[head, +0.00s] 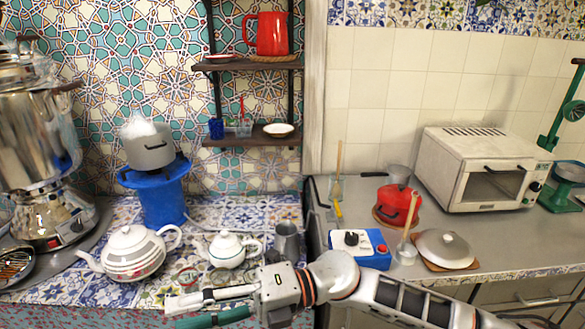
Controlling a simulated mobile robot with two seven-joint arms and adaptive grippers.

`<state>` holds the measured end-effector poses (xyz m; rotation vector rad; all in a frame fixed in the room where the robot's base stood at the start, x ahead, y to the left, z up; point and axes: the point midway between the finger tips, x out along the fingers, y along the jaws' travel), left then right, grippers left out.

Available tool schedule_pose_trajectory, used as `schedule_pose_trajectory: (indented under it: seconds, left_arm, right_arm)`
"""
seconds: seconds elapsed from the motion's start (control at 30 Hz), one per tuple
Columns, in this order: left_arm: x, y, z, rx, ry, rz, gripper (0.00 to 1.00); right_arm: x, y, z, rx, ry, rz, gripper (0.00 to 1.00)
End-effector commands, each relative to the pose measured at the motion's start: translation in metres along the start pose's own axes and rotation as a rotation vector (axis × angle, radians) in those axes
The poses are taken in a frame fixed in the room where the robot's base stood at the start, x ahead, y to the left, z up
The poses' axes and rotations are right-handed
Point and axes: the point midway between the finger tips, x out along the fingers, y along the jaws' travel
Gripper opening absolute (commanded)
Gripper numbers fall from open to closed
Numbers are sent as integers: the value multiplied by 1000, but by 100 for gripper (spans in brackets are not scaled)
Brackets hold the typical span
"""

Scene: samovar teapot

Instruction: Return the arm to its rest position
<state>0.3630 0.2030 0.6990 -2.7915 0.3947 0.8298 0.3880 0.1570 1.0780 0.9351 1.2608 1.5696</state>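My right arm comes in from the lower right, along the front of the counter. Its gripper (185,312) points left, with a pale upper finger and a teal lower finger. The fingers are apart, with nothing seen between them. The gripper is in front of the tiled counter's edge, below a small white teapot (228,250) and a larger white teapot (132,252), and covers part of that edge. My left gripper is not in view.
A steel samovar (38,130) stands at the far left. A grey pot (148,150) sits on a blue stand (165,195). A metal jug (287,242), blue-white box (358,246), red kettle (397,203), lidded dish (445,248) and toaster oven (485,170) stand behind my arm.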

Motion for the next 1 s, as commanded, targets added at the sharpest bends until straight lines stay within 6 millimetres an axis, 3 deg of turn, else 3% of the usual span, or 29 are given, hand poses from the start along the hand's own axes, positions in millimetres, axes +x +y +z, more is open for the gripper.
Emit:
schedule_pose_trajectory:
  seconds: [0.13,0.27,0.43,0.57,0.67,0.77,0.87,1.0]
  left_arm:
    - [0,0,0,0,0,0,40]
    - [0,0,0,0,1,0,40]
    - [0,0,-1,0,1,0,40]
    - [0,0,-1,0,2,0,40]
    - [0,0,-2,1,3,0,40]
    - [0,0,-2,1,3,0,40]
    - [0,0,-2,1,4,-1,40]
    - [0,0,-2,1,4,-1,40]
  right_arm:
    - [-8,15,22,165,-212,201,45]
    - [-34,11,47,322,-412,346,45]
    - [-91,-22,68,550,-686,498,45]
    - [-143,-70,67,739,-903,582,45]
    - [-185,-116,52,889,-1072,630,45]
    - [-225,-165,23,1039,-1236,662,45]
    - [-259,-212,-16,1179,-1387,677,45]
    - [-298,-268,-82,1361,-1579,680,45]
